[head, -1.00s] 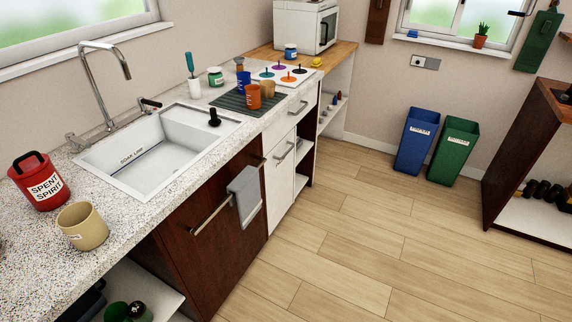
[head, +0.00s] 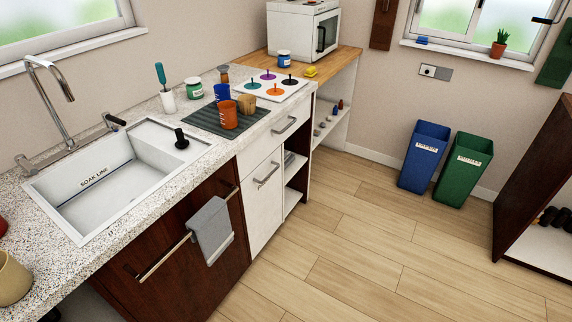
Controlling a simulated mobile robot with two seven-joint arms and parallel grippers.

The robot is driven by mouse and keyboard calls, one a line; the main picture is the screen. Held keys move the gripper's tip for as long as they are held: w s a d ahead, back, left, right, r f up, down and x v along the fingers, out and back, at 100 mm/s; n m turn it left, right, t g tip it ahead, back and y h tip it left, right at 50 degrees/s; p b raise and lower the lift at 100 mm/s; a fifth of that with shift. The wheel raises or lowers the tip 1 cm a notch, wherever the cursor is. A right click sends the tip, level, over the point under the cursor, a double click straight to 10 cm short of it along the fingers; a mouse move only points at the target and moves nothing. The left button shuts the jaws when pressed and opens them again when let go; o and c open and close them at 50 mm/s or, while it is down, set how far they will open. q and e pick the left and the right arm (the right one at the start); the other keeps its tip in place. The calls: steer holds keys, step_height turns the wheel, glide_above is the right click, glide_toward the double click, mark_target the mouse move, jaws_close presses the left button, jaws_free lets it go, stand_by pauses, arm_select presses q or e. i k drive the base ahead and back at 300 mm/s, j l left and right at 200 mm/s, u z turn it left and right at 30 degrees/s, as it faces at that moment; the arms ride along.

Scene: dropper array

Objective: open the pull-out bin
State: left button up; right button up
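No front is labelled as the pull-out bin, so I cannot tell for certain which one it is. A tall white front (head: 260,215) with a metal handle (head: 266,174) stands under the counter and looks closed. Above it is a shut white drawer (head: 287,127) with its own handle. To its left, under the sink, is a dark brown front (head: 205,284) with a long metal bar (head: 160,260) and a grey towel (head: 210,231) hanging on it; it also looks closed. Neither of my grippers is in view.
A sink (head: 112,185) is set in the speckled counter. Cups stand on a dark mat (head: 205,122) beside a hob (head: 272,87). A blue bin (head: 424,158) and a green bin (head: 463,170) stand by the far wall. The wooden floor (head: 370,240) before the cabinets is clear.

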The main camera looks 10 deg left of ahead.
mark_target(261, 191)
steer(key=i+l+z, duration=0.1)
steer(key=i+l, duration=0.8)
steer(key=i, duration=0.2)
